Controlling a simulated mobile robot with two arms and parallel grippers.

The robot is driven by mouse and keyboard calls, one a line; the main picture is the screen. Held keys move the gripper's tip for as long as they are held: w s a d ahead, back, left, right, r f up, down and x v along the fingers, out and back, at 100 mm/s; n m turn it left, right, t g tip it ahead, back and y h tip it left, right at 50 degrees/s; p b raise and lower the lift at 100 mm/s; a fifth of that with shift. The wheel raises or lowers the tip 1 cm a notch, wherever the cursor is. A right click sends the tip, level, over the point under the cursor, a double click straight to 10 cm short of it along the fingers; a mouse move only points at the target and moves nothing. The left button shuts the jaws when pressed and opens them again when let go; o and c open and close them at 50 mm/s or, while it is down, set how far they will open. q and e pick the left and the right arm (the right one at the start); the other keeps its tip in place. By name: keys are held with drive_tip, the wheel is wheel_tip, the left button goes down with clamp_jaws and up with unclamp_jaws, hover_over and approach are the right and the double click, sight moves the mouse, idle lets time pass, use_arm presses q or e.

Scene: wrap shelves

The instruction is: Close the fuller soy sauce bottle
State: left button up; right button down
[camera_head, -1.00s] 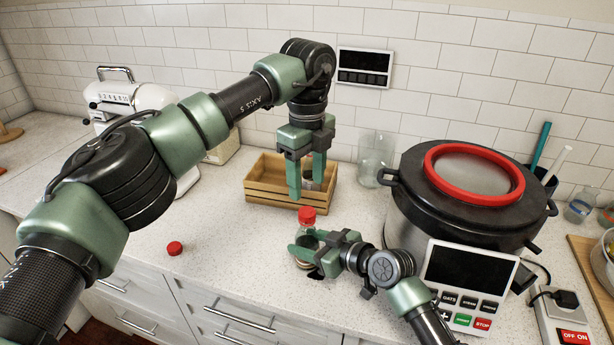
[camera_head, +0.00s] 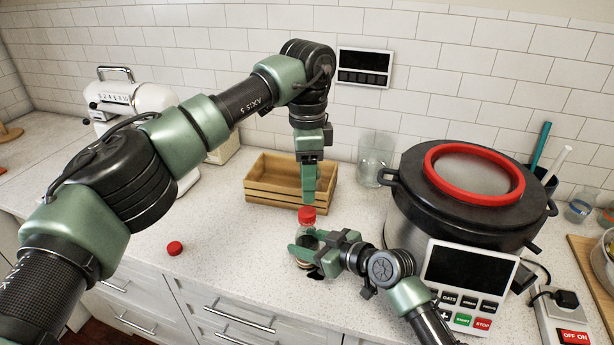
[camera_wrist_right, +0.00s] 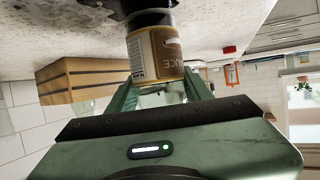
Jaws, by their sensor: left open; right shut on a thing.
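A soy sauce bottle (camera_head: 306,241) stands upright on the counter with a red cap (camera_head: 307,215) at its top. Whether the cap is seated cannot be told. My right gripper (camera_head: 303,248) is shut around the bottle's body. The right wrist view shows the bottle's brown label (camera_wrist_right: 155,52) between the fingers. My left gripper (camera_head: 308,198) points down just above the cap, open, its fingers nearly in line with the view. Another red cap (camera_head: 175,248) lies on the counter to the left; a red cap also shows in the right wrist view (camera_wrist_right: 229,50).
A wooden crate (camera_head: 268,199) stands behind the bottle, with a glass jar (camera_head: 373,160) beside it. A large dark pot (camera_head: 424,222) with a red-rimmed lid is at the right. The counter left of the bottle is mostly clear.

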sight(307, 212)
use_arm(q)
wheel_tip(307, 212, down, 7)
drive_tip(key=shift+f, duration=0.2)
idle(0.3)
